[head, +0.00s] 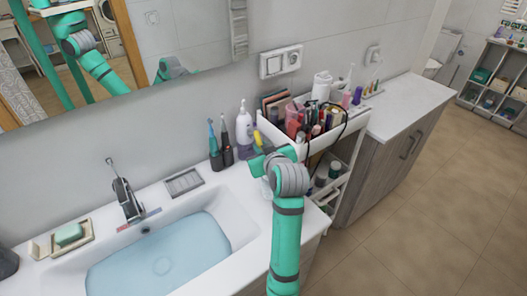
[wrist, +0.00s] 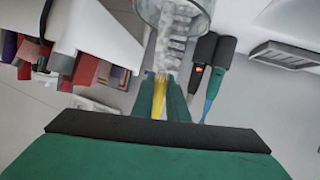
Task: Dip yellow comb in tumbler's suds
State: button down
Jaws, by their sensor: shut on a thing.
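My gripper (wrist: 168,100) is shut on the yellow comb (wrist: 159,95), which shows as a narrow yellow strip between the green fingers. In the head view a bit of the yellow comb (head: 257,136) shows above my gripper (head: 257,160). The clear tumbler (wrist: 205,15) is at the top of the wrist view, just beyond the fingertips. White, lumpy suds (wrist: 174,50) show at the tumbler, in line with the comb. The comb's far end is not clear, so I cannot tell how deep it is in the tumbler.
Electric toothbrushes (head: 215,150) and a white pump bottle (head: 244,128) stand behind my gripper, by the wall. A crowded white cart (head: 345,135) is close on the right. The water-filled basin (head: 160,262) lies left, with a soap dish (head: 72,240) beyond.

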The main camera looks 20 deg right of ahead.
jog(key=shift+r, duration=3.55)
jog(key=shift+w, duration=0.15)
